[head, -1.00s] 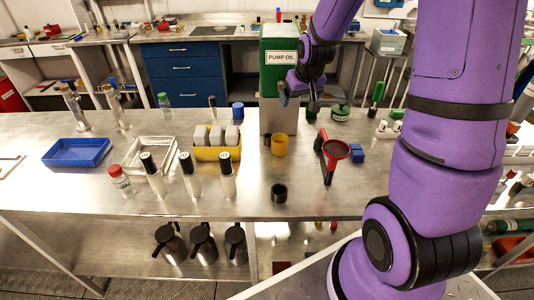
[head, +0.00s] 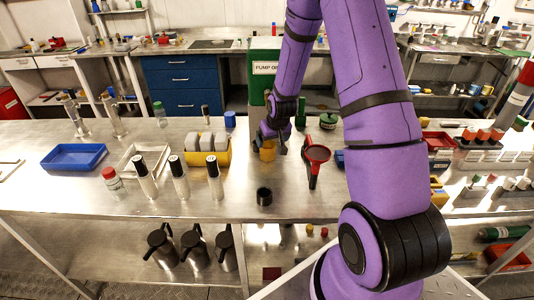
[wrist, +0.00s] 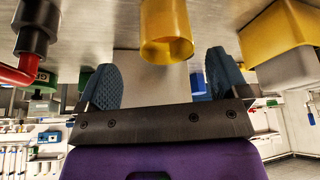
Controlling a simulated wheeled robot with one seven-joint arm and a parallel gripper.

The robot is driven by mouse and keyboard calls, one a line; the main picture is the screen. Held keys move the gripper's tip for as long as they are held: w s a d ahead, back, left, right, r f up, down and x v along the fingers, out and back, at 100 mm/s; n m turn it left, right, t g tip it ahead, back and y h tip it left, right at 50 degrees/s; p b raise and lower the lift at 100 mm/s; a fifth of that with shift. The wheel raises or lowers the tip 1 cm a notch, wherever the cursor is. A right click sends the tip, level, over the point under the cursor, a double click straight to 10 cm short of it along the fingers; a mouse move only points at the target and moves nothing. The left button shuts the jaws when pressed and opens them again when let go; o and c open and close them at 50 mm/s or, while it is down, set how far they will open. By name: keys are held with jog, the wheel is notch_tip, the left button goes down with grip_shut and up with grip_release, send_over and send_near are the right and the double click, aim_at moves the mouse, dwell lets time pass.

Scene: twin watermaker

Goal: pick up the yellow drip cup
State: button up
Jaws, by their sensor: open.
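The yellow drip cup (head: 267,153) stands on the steel bench in front of the green pump oil box (head: 262,88). It also shows in the wrist view (wrist: 165,28) at the top middle, with its open mouth visible. My gripper (head: 273,138) is low at the cup's far side, partly in front of the oil box. In the wrist view my gripper (wrist: 163,78) is open and empty. Its two blue finger pads are spread apart, and the cup lies ahead of and between them.
A small black cup (head: 264,196) stands nearer the front edge. Black-topped bottles (head: 180,178) stand front left. Bare bench lies around the black cup.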

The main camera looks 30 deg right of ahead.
jog(key=shift+a+x, duration=0.15)
jog(key=shift+x, duration=1.7)
jog(key=shift+a+x, duration=0.15)
jog(key=shift+x, duration=1.65)
jog(key=shift+a, duration=0.1)
jog(key=c, duration=1.1)
